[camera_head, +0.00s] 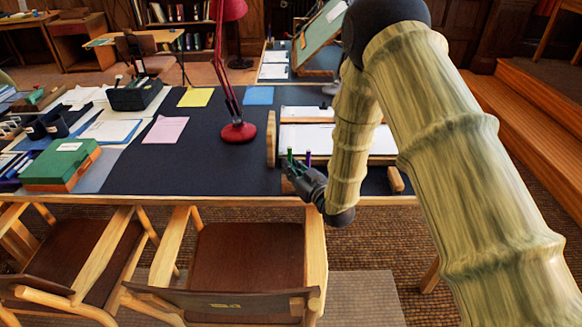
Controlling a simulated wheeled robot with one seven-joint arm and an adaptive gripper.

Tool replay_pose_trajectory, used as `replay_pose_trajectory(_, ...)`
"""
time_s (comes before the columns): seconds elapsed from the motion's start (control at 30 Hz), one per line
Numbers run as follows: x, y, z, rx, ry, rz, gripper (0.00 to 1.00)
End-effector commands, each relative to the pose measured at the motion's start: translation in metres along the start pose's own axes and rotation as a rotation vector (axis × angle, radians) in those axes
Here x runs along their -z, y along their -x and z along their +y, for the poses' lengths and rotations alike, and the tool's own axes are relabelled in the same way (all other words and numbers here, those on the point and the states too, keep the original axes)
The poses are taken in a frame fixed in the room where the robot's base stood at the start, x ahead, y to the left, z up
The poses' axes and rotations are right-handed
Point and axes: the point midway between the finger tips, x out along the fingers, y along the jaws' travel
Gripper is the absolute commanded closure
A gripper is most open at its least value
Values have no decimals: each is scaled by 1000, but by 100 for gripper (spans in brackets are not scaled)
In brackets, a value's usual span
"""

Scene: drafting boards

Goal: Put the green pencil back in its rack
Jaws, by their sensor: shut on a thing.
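My gripper (292,168) is at the front edge of the dark-topped table, right of the red lamp. It is shut on a thin green pencil (290,154), which stands roughly upright at the fingertips. A purple pencil (308,158) stands upright just to the right, beyond the gripper. A small wooden piece (287,186) shows below the fingers and may be the rack; my gripper and arm hide most of it. I cannot tell whether the green pencil's lower end is in it.
A red lamp (238,133) and an upright wooden piece (271,140) stand left of the gripper. White sheets (307,112) lie behind it. A green box (62,163) is at far left. Chairs (246,262) stand in front. The dark tabletop (200,172) is clear left of the gripper.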

Motion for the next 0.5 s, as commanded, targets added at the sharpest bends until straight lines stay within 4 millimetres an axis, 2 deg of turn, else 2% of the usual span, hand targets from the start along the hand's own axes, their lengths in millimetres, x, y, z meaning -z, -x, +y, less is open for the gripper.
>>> replay_pose_trajectory(0.5,-6,0,0,0,0,0,100)
